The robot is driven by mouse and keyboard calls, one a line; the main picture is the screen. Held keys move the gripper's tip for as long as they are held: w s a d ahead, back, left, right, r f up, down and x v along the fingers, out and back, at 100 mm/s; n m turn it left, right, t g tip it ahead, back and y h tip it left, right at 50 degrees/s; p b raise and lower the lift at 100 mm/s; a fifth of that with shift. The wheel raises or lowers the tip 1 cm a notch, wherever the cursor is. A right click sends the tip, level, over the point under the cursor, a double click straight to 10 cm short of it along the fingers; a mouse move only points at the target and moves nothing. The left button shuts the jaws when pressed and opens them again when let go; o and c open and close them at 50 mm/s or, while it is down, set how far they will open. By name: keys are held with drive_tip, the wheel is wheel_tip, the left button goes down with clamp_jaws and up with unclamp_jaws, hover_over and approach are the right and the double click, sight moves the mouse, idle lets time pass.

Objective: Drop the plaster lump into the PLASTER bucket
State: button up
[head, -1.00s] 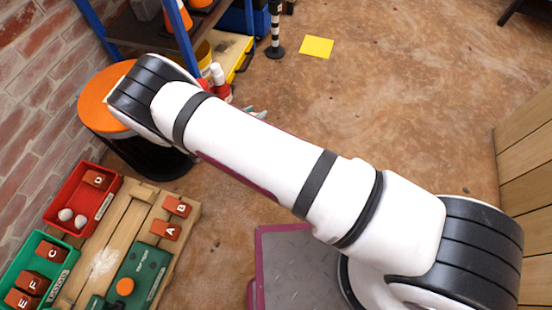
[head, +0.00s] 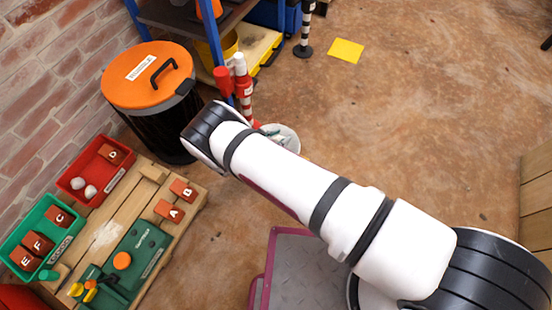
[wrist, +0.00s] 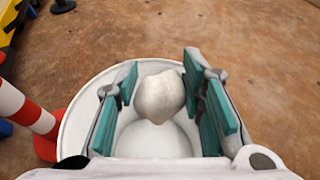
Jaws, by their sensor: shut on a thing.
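My gripper (wrist: 160,92) is shut on the plaster lump (wrist: 159,96), a rounded off-white piece between its teal pads. The wrist view looks down past the lump into a round white bucket (wrist: 74,122). The lump appears over the bucket's opening; its height above the bucket is hard to judge. In the head view the bucket (head: 290,138) shows partly behind my arm, with some grey-white contents at its near side. My gripper and the lump are hidden there by my arm. No label is readable on the bucket.
A red-and-white post (wrist: 25,108) on a red base stands left of the bucket. A black bin with an orange lid (head: 150,75) is by the brick wall. A wooden pallet (head: 108,235) carries red and green trays with lettered blocks. Open floor lies beyond the bucket.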

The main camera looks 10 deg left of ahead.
drive_tip(key=shift+f+b, duration=0.5)
drive_tip(key=shift+f, duration=0.45)
drive_tip(key=o, duration=1.3)
drive_tip(key=v, duration=1.2)
drive_tip(key=shift+r, duration=0.1)
